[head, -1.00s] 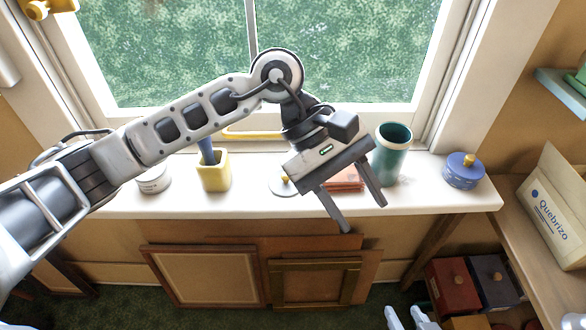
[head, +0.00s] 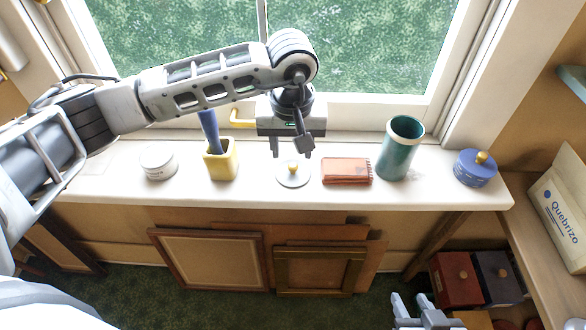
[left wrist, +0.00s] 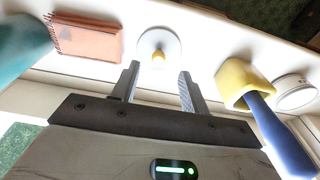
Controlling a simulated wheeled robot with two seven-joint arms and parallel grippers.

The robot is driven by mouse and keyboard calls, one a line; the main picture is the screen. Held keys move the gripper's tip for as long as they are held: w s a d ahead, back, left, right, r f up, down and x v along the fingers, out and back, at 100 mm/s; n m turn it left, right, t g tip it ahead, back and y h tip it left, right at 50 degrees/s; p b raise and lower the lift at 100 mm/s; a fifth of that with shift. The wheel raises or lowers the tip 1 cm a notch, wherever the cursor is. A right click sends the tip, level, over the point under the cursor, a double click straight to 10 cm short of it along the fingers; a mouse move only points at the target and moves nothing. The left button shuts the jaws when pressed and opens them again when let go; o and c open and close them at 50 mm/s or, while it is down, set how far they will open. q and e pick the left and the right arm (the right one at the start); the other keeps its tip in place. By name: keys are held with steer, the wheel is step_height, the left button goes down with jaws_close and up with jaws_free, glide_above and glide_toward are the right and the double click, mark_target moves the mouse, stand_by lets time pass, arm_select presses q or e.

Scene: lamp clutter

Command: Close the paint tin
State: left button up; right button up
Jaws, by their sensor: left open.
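A white disc-shaped lid with a yellow knob (head: 293,174) lies flat on the windowsill, near the middle. It also shows in the left wrist view (left wrist: 159,45). A short round white tin (head: 159,163) stands upright further left on the sill, with no knobbed lid on it; it shows at the right of the left wrist view (left wrist: 294,92). My left gripper (head: 291,152) is open and empty, pointing at the lid, with the knob lined up between its fingers but beyond their tips (left wrist: 159,72). My right gripper (head: 411,302) is low at the bottom edge, its fingers apart and empty.
A yellow pot (head: 221,166) with a blue-handled item stands between tin and lid. Right of the lid are an orange notebook (head: 346,171), a teal cup (head: 400,148) and a blue tin with a yellow-knobbed lid (head: 475,168). The window (head: 370,45) rises behind the sill.

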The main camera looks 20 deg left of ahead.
mark_target(293, 165)
arm_select(q)
steer(key=shift+w+f+p, duration=0.2)
steer(key=shift+f+p, duration=0.1)
steer(key=shift+f, duration=1.1)
steer(key=shift+w+f+p, duration=0.2)
steer(key=shift+f+p, duration=0.1)
steer(key=shift+f, duration=1.05)
jaws_close()
